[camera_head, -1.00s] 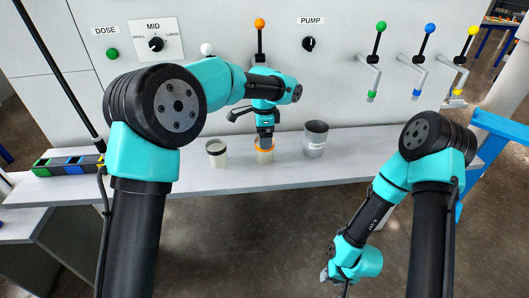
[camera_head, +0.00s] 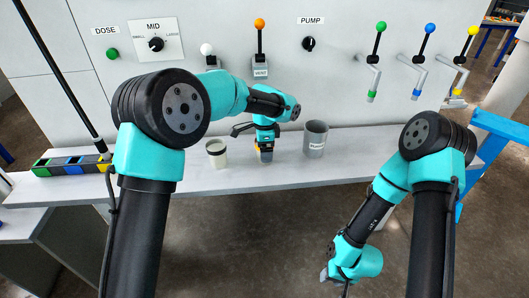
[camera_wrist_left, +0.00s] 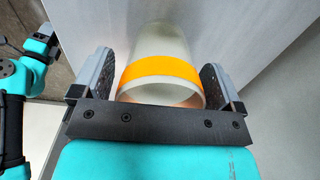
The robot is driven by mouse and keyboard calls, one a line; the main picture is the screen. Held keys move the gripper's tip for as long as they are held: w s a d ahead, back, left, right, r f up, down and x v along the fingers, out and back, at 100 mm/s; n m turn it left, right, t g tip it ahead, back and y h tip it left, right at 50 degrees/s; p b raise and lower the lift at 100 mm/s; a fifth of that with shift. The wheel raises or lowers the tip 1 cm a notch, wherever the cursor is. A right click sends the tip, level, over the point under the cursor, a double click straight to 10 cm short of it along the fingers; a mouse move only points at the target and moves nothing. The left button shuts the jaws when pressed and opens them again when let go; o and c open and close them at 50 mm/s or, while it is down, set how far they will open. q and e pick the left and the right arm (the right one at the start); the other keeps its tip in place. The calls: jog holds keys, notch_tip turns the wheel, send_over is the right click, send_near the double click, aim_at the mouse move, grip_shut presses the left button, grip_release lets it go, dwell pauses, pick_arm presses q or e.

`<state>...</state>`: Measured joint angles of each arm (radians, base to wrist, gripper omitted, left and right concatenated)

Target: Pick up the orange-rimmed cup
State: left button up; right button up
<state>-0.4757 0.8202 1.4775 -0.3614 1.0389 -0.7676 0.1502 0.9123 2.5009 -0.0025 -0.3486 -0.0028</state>
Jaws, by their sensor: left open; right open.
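The orange-rimmed cup (camera_head: 265,157) stands on the bench, mostly hidden behind my left gripper (camera_head: 264,146) in the head view. In the left wrist view the pale cup with its orange band (camera_wrist_left: 160,72) lies between the two dark fingers of my left gripper (camera_wrist_left: 156,78). These fingers are apart, one on each side of the cup; a gap shows at the left, and contact at the right cannot be told. My right gripper (camera_head: 336,278) is open and low at the bottom of the head view, away from the cups.
A cream cup (camera_head: 216,154) stands just left of my left gripper, and a taller grey cup (camera_head: 315,140) just right. Behind is a panel with levers and knobs, including the orange-knobbed lever (camera_head: 260,40). The bench (camera_head: 370,160) is clear to the right.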

pick_arm(q)
jog(key=c, duration=1)
jog(key=shift+r, duration=1.6)
jog(key=shift+s+r, duration=0.2)
jog(key=s, duration=0.5)
jog(key=s+r, duration=0.1)
jog(key=s, duration=0.9)
jog(key=shift+s+r, duration=0.2)
jog(key=shift+s, duration=0.1)
